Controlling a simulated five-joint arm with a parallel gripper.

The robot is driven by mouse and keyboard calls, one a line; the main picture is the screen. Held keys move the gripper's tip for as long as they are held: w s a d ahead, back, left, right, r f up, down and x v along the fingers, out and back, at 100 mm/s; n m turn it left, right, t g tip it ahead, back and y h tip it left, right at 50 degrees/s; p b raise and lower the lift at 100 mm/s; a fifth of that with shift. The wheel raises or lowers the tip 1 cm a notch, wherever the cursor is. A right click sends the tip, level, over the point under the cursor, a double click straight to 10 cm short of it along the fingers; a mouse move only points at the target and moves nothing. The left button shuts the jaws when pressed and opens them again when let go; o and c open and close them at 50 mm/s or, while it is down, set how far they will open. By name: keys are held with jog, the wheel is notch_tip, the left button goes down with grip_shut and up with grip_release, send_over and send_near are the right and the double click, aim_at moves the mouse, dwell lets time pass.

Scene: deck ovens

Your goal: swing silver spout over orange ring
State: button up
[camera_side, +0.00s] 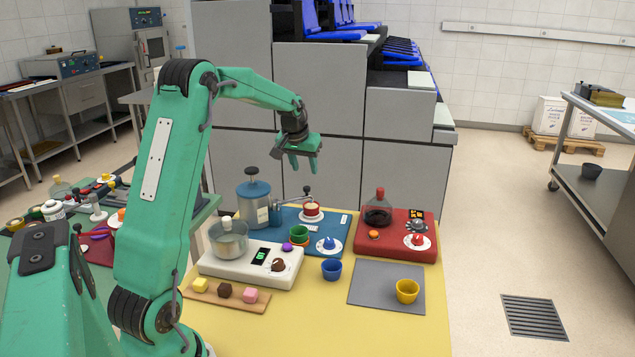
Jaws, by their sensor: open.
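My gripper (303,167) is open and empty, pointing down in the air above the back of the yellow table. Below it, a blue canister (253,205) stands on a blue mat. A thin silver arm with a dark knob (307,190), possibly the silver spout, projects from the canister's right side. A small red-orange piece on a white round base (311,213) stands just under that knob. No orange ring is clear at this size; an orange disc (374,235) lies on the red board. My gripper is apart from all of these.
A white scale (228,265) with a metal pot (228,238) stands front left of the canister. The red board (355,252) carries a dark flask (378,212). Blue (331,269) and yellow (407,291) cups stand in front. The front yellow table (340,335) is clear.

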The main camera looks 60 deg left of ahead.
aim_at(307, 187)
jog(key=shift+a+f, duration=0.55)
jog(key=shift+a, duration=0.35)
jog(key=shift+w, duration=0.1)
jog(key=shift+x, duration=3.85)
grip_shut()
